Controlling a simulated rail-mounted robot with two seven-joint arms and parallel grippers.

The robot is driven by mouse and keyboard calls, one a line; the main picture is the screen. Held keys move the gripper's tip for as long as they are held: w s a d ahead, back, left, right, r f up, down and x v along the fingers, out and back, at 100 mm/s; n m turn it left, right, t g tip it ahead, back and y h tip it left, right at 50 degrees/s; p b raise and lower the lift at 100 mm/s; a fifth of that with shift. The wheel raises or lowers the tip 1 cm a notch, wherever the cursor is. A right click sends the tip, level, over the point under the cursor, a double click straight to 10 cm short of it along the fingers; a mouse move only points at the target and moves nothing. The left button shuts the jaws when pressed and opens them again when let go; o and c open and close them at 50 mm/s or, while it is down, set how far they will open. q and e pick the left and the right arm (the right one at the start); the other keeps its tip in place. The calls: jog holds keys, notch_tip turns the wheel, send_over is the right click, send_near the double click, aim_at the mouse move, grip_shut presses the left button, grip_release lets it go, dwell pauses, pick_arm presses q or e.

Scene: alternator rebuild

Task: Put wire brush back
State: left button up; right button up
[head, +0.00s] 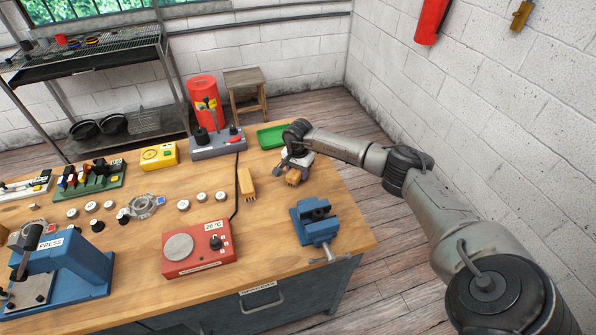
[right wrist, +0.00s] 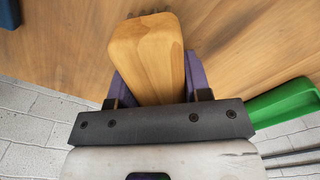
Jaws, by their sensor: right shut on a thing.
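My right gripper (head: 294,176) is over the right end of the workbench, jaws pointing down. It is shut on a wooden-handled brush, the wire brush (head: 292,180). In the right wrist view the tan wooden body of the brush (right wrist: 148,55) sits between the two purple finger pads, with a few dark bristles at its far end. I cannot tell whether the brush touches the bench top. My left gripper is not in view.
A green tray (head: 272,136) lies at the bench's back right corner, behind the gripper. A similar wooden block or brush (head: 246,182) lies to the left. A blue vise (head: 315,222) stands in front, a red heater (head: 197,248) front left, a grey tester (head: 217,143) behind.

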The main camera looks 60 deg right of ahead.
jog(key=shift+f, duration=0.2)
jog(key=o, duration=0.9)
jog(key=shift+r, duration=0.1)
jog(key=shift+r, duration=0.2)
notch_tip(320, 180, up, 12)
jog(key=shift+f+p, duration=0.2)
jog(key=shift+p, duration=0.3)
jog(key=shift+r, duration=0.15)
